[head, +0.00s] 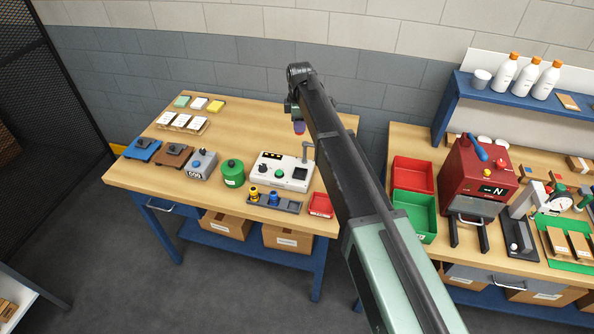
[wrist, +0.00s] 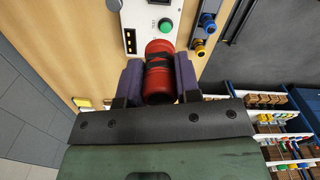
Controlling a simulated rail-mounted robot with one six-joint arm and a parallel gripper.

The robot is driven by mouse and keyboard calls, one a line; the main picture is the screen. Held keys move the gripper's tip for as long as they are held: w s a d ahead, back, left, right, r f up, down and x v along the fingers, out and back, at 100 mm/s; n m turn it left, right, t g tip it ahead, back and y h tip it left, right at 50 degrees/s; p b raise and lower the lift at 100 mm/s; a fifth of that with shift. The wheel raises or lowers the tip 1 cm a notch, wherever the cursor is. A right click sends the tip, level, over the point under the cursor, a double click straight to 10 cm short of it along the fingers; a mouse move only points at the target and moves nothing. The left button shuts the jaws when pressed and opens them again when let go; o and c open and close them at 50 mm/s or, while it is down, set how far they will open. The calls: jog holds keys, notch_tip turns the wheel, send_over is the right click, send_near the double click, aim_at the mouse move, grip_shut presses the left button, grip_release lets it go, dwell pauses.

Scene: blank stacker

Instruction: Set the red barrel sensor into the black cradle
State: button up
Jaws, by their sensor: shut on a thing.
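The red barrel sensor (wrist: 159,88), with a dark band around its middle, lies between the purple fingers of my gripper (wrist: 158,76) in the wrist view. Both fingers press on its sides. In the head view my gripper (head: 299,128) hangs in the air above the back right part of the left table, and the sensor is barely visible there. A white tester (head: 270,172) with a display and a green button stands below. A black square part (head: 299,174) on its right side looks like the cradle; it appears empty. In the wrist view that part is out of frame.
A grey tray (head: 288,207) with a yellow and a blue sensor is in front of the tester. A red bin (head: 320,204) stands to its right and a green cylinder (head: 232,172) to its left. A grey lever (head: 307,149) rises at the tester's back right.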

jog(key=shift+a+f, duration=0.15)
jog(key=shift+a, duration=0.05)
jog(key=f+b, duration=0.1)
jog(key=b, duration=0.1)
jog(key=d+f+b, duration=0.1)
jog(key=f, duration=0.1)
jog(key=shift+s+d+b, duration=0.15)
jog(key=shift+d+b, duration=0.05)
jog(key=shift+b, duration=0.15)
jog(key=f+b, duration=1.2)
jog(key=shift+a+f, duration=0.3)
jog(key=shift+f, duration=0.1)
jog(key=shift+r, duration=0.15)
notch_tip(320, 180, down, 5)
jog(key=b, duration=0.5)
jog(key=o, duration=1)
jog(key=shift+r, duration=0.2)
